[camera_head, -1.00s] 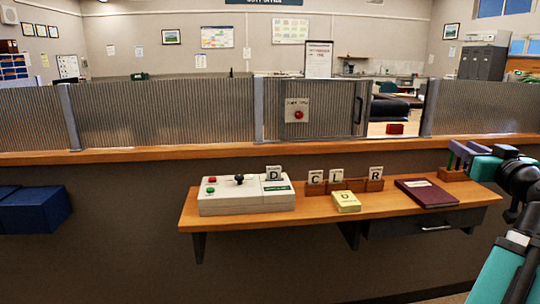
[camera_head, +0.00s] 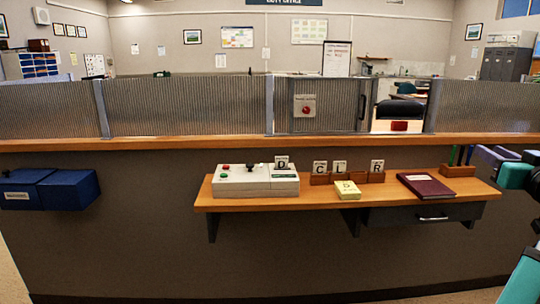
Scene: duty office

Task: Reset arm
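My arm shows only in part at the right edge, with a teal link (camera_head: 515,176) beside the right end of the wooden shelf (camera_head: 330,201). Greyish-purple parts at its end, which look like my gripper (camera_head: 490,155), reach over the shelf's right end near a small wooden rack (camera_head: 458,171). I cannot make out its fingertips or whether they hold anything.
The shelf carries a white control box (camera_head: 255,183), letter tiles (camera_head: 337,167) in a wooden holder, a yellow pad (camera_head: 347,190) and a maroon book (camera_head: 425,186). A blue box (camera_head: 70,190) is on the left. A counter (camera_head: 200,143) with ribbed screens runs behind.

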